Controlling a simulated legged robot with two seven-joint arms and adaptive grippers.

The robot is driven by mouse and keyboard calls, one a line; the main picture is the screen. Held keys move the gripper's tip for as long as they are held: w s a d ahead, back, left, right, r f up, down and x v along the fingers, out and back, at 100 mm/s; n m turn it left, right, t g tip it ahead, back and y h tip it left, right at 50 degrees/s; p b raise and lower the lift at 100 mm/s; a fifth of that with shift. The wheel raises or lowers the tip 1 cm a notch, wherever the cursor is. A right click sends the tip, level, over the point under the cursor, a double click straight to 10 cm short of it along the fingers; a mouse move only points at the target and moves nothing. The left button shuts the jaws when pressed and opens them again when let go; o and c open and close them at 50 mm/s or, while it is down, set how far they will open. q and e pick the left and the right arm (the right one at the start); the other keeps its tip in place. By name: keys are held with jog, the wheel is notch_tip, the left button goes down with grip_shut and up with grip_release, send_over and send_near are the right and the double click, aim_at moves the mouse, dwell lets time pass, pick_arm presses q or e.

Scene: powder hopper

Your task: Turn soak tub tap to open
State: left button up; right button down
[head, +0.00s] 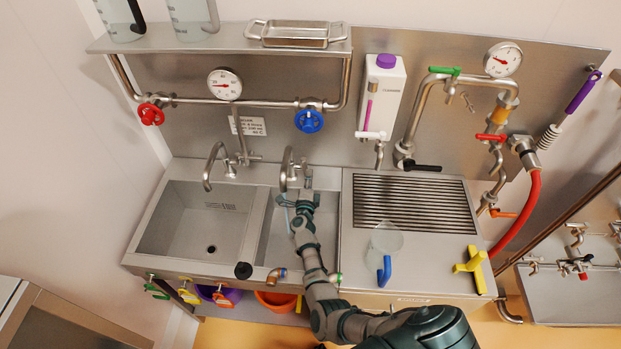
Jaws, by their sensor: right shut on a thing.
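The sink unit has a left basin (190,235) and a narrower right basin (270,245). A curved metal tap (290,168) stands behind the right basin, with a short upright fitting (308,178) just right of its spout. My right gripper (298,200) is over the back of the right basin, right below this tap, and is shut on part of it. The gripper's own fingers hide the exact grip and the handle's angle. No label shows which basin is the soak tub. A second curved tap (214,165) stands behind the left basin. My left gripper is out of view.
A red valve wheel (150,114) and a blue one (309,121) are on the pipe above. A black knob (243,270) is at the front edge.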

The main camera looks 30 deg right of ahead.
jog(key=shift+w+a+f, duration=0.15)
jog(key=shift+a, duration=0.4)
jog(key=shift+w+a+f, duration=0.1)
jog(key=shift+a+f, duration=0.05)
jog(key=shift+a, duration=0.45)
jog(key=c, duration=1)
grip_release()
jog(key=shift+w, duration=0.15)
jog(key=shift+c, duration=0.2)
jog(key=shift+w, duration=0.15)
jog(key=shift+r, duration=0.1)
jog(key=p+v, duration=0.2)
jog(key=v, duration=0.7)
jog(key=shift+r, duration=0.15)
